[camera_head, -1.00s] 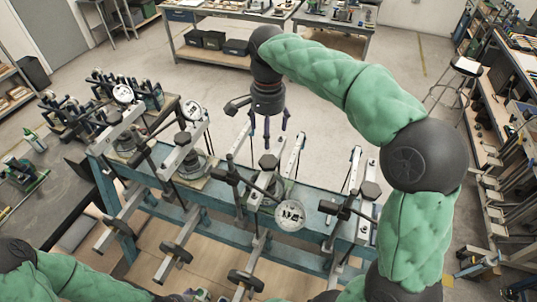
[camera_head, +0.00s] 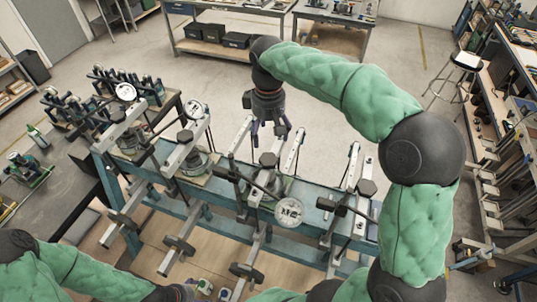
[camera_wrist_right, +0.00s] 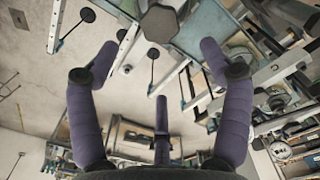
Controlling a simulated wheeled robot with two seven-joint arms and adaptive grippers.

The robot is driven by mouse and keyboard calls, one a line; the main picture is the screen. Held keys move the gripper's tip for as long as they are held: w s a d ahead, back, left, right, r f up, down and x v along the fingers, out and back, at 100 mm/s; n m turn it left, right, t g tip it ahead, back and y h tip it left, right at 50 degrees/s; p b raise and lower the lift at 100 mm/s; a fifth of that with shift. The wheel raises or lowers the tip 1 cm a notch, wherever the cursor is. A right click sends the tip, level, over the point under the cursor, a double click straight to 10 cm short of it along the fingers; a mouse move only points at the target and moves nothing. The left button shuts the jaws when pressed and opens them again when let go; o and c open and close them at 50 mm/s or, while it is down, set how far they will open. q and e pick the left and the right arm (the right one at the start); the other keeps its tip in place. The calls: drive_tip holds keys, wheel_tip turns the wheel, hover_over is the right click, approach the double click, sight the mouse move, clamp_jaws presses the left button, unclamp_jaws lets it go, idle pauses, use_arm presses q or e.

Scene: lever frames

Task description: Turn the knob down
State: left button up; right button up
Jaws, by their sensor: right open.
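A black faceted knob (camera_head: 268,160) tops a lever mechanism in the middle of the blue bench frame (camera_head: 215,190). In the right wrist view the knob (camera_wrist_right: 160,23) shows at the top centre, beyond the fingertips. My right gripper (camera_head: 271,133) points down just behind and above the knob in the head view. Its purple fingers are spread and empty in the right wrist view (camera_wrist_right: 158,62); I see no contact with the knob. My left arm enters at the lower left; its gripper is near the bottom edge, and its finger state is unclear.
Similar black-topped levers stand along the frame, including one at the right (camera_head: 366,187). Round dials (camera_head: 289,212) and black crossbars (camera_head: 243,180) crowd the space around the knob. Bare floor (camera_head: 330,110) lies behind the frame.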

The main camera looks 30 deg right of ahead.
sight(268, 159)
wheel_tip(268, 159, down, 10)
drive_tip(key=shift+f+p, duration=0.25)
drive_tip(key=shift+p, duration=0.45)
drive_tip(key=c, duration=1.2)
